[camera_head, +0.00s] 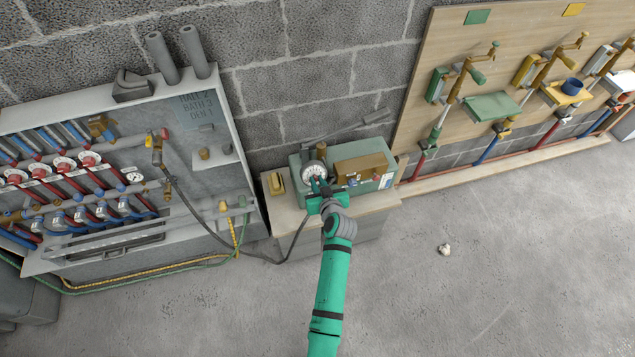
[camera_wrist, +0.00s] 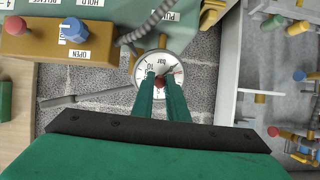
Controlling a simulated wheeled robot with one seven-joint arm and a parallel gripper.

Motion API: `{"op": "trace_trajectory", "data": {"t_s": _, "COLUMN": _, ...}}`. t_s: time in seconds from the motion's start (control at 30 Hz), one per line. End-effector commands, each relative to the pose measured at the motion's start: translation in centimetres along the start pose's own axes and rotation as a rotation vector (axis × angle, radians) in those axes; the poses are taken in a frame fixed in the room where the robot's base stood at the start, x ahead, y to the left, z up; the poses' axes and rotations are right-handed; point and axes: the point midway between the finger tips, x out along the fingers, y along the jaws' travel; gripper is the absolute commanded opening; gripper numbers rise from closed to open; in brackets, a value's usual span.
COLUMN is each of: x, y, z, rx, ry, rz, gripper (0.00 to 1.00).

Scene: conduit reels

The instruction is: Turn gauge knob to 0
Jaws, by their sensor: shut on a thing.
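The round white gauge (camera_head: 313,169) stands at the front left of a green test box (camera_head: 372,184) on a low cabinet. In the wrist view the gauge (camera_wrist: 146,66) shows a dial marked "bar" and "10", with a dark pointer toward its right side. A small red knob (camera_wrist: 159,85) shows at the dial's lower middle, partly hidden by my fingers. My gripper (camera_head: 319,187) reaches to the gauge front. In the wrist view my gripper (camera_wrist: 161,82) has its two green fingers close together around the red knob, shut on it.
A brown panel (camera_wrist: 48,40) with a blue button (camera_wrist: 73,29) sits beside the gauge. A dark hose (camera_head: 203,225) runs from the manifold cabinet (camera_head: 246,187) at left toward the test box. A wooden board (camera_head: 437,62) with brass fittings stands at right. The floor in front is mostly clear.

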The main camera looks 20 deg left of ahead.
Motion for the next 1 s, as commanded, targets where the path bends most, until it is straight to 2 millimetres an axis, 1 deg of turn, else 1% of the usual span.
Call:
{"op": "trace_trajectory", "data": {"t_s": 0.2, "x": 0.05, "y": -0.10, "z": 0.00, "rx": -0.171, "ry": -0.001, "rz": 0.010, "gripper": 0.00}}
{"op": "trace_trajectory", "data": {"t_s": 0.4, "x": 0.05, "y": -0.08, "z": -0.01, "rx": -0.282, "ry": 0.000, "rz": 0.018, "gripper": 0.00}}
{"op": "trace_trajectory", "data": {"t_s": 0.6, "x": 0.05, "y": -0.06, "z": 0.00, "rx": -0.346, "ry": 0.000, "rz": 0.023, "gripper": 0.00}}
{"op": "trace_trajectory", "data": {"t_s": 1.0, "x": 0.04, "y": -0.04, "z": 0.01, "rx": -0.372, "ry": 0.000, "rz": 0.025, "gripper": 0.00}}
